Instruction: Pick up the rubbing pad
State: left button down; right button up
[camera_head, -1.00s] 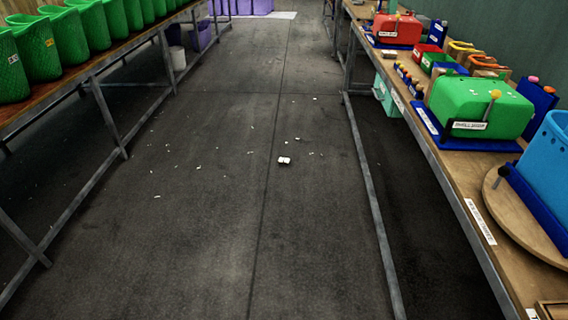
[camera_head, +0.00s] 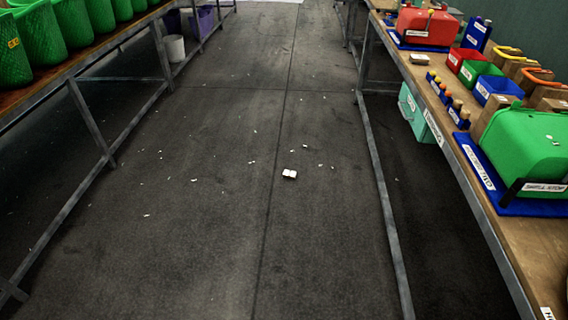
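Neither of my grippers is in view. I cannot tell for certain which thing is the rubbing pad. A small flat pale block with dark edges (camera_head: 420,59) lies on the right bench in front of the red press. Brown blocks with yellow or orange handles (camera_head: 507,53) stand farther right on that bench, near the wall. A small white piece (camera_head: 289,174) lies on the floor in the middle of the aisle.
The right bench (camera_head: 535,254) carries a red press (camera_head: 428,27), a green press (camera_head: 530,142), small bins (camera_head: 483,73) and knobbed pegs (camera_head: 445,92). Green baskets (camera_head: 76,20) line the left bench. The dark aisle floor between is open, with scattered white bits.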

aim_at(289, 174)
jog(key=i+l, duration=0.1)
jog(key=i, duration=0.45)
jog(key=i+u, duration=0.1)
jog(key=i, duration=0.45)
jog(key=i+l+u, duration=0.1)
jog(key=i, duration=0.45)
jog(key=l, duration=0.1)
